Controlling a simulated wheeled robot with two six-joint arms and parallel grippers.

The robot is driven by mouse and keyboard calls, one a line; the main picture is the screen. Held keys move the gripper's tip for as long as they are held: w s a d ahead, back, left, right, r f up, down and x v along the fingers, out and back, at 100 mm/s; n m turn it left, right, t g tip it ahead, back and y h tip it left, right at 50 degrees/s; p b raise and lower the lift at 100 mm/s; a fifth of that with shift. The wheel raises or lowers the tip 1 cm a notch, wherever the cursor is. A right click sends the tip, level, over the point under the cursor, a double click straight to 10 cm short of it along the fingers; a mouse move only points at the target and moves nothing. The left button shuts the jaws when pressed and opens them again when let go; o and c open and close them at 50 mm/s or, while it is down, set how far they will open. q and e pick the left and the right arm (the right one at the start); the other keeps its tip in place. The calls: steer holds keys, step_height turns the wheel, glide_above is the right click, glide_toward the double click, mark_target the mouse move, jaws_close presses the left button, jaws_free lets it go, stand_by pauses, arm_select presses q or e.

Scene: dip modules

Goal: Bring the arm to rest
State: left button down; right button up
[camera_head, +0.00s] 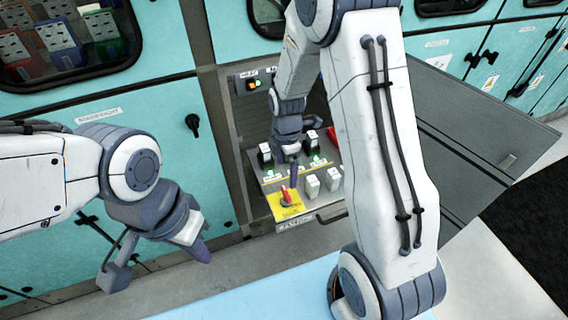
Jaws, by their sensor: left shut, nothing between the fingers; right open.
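My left gripper (198,250) hangs at the lower left, shut and empty, in front of the teal cabinets and pointing down to the right. My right arm (380,130) rises through the middle of the view and bends down to the open cabinet bay. The arm hides part of the panel's right side. I cannot tell whether its fingers touch anything.
A red-handled switch (286,194) on a yellow plate and white modules (311,186) sit at the panel's front. An open grey door (470,120) spreads to the right. A light blue surface (240,300) lies below. Teal cabinets (160,95) line the back.

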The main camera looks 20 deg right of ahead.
steer(key=s+a+r+m, duration=0.5)
steer(key=s+a+r, duration=0.3)
steer(key=a+r, duration=0.2)
steer(key=s+a+r+m, duration=0.1)
steer(key=s+r+m, duration=0.1)
steer(key=s, duration=0.5)
steer(key=s+a+r+m+y, duration=0.1)
steer(key=s+a+r+m, duration=0.1)
steer(key=s, duration=0.6)
steer(key=shift+a+r+m, duration=0.3)
steer(key=shift+r+m, duration=0.45)
steer(key=shift+m, duration=0.45)
